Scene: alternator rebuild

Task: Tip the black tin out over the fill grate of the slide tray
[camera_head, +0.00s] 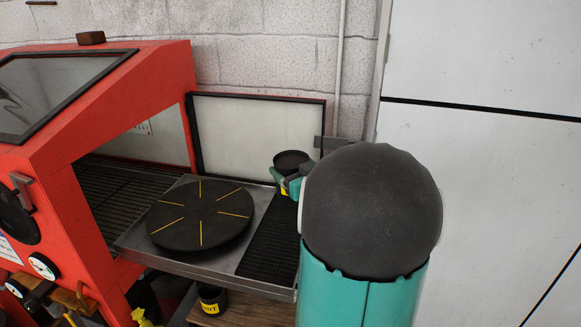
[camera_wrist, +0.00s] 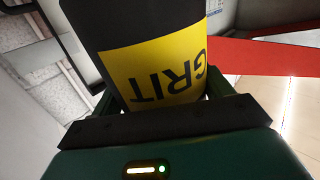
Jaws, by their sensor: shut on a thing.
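The black tin (camera_head: 291,159) with a yellow label stands roughly upright above the back right of the slide tray. Its dark round top shows in the head view. My gripper (camera_head: 287,186) is shut on the tin, and my own arm hides part of it. In the wrist view the tin (camera_wrist: 125,25) fills the jaws, its GRIT label (camera_wrist: 165,75) upside down. The slide tray (camera_head: 190,264) is pulled out of the red cabinet. Its fill grate (camera_head: 270,240) is a black slatted strip along the right side, below the tin, partly hidden by my arm.
A dark turntable (camera_head: 200,222) with yellow lines takes up most of the tray. The red cabinet (camera_head: 160,90) stands open at left, its pale door panel (camera_head: 258,135) behind the tray. Another black tin (camera_head: 211,300) with a yellow label sits below the tray's front edge.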

